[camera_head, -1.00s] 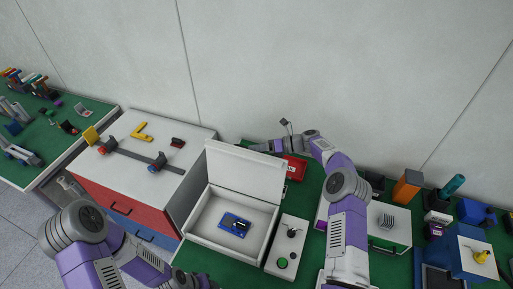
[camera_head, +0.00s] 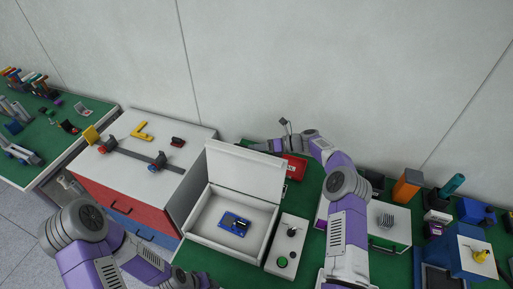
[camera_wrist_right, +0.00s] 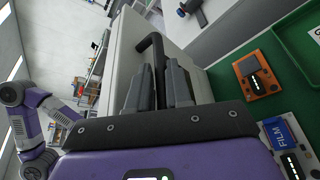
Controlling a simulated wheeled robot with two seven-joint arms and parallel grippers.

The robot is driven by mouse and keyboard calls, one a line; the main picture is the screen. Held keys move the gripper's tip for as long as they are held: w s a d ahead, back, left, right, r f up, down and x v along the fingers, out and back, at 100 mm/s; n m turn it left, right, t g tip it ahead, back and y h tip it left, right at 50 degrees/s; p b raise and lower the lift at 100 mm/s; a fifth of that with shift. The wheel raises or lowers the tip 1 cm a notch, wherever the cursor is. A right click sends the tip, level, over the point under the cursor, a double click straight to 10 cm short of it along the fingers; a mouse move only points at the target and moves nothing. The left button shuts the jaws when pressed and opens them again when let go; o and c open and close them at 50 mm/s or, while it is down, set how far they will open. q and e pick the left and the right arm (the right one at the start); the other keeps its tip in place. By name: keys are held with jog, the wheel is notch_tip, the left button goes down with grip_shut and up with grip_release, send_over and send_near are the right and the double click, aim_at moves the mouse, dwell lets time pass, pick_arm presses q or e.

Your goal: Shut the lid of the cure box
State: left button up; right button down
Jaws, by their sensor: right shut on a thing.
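The cure box (camera_head: 226,253) is a white open box on the green bench, with its lid (camera_head: 245,172) standing up at the back. A blue circuit board (camera_head: 234,224) lies inside it. My right gripper (camera_head: 262,147) is behind the lid's upper edge, its fingertips mostly hidden there. In the right wrist view my right gripper (camera_wrist_right: 160,80) has its grey fingers close together around a dark bar handle (camera_wrist_right: 150,43) on a pale panel, which appears to be the lid's outer face. My left arm enters at lower left; its gripper is outside the view.
A grey control box (camera_head: 287,246) with a green button stands right of the cure box. A white-topped drawer cabinet (camera_head: 190,140) stands close on the left. A red item (camera_head: 296,167) lies behind, by my right forearm. An orange board (camera_wrist_right: 257,75) shows in the wrist view.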

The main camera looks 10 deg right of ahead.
aim_at(255, 154)
jog(key=shift+s+a+r+p, duration=0.25)
jog(key=shift+s+r+p, duration=0.15)
jog(key=shift+p, duration=0.1)
jog(key=shift+n+h, duration=0.3)
jog(key=shift+n, duration=0.3)
jog(key=s+a+p, duration=0.1)
jog(key=s+r+p, duration=0.1)
jog(key=s+a+p, duration=0.1)
jog(key=s, duration=0.1)
jog(key=shift+a+r, duration=0.2)
jog(key=shift+a, duration=0.15)
jog(key=s+a+n+t, duration=0.1)
jog(key=s+a, duration=0.3)
jog(key=s, duration=0.2)
jog(key=shift+f+n+h, duration=0.15)
jog(key=shift+n+h, duration=0.25)
jog(key=shift+a, duration=0.1)
jog(key=c, duration=1.1)
grip_release()
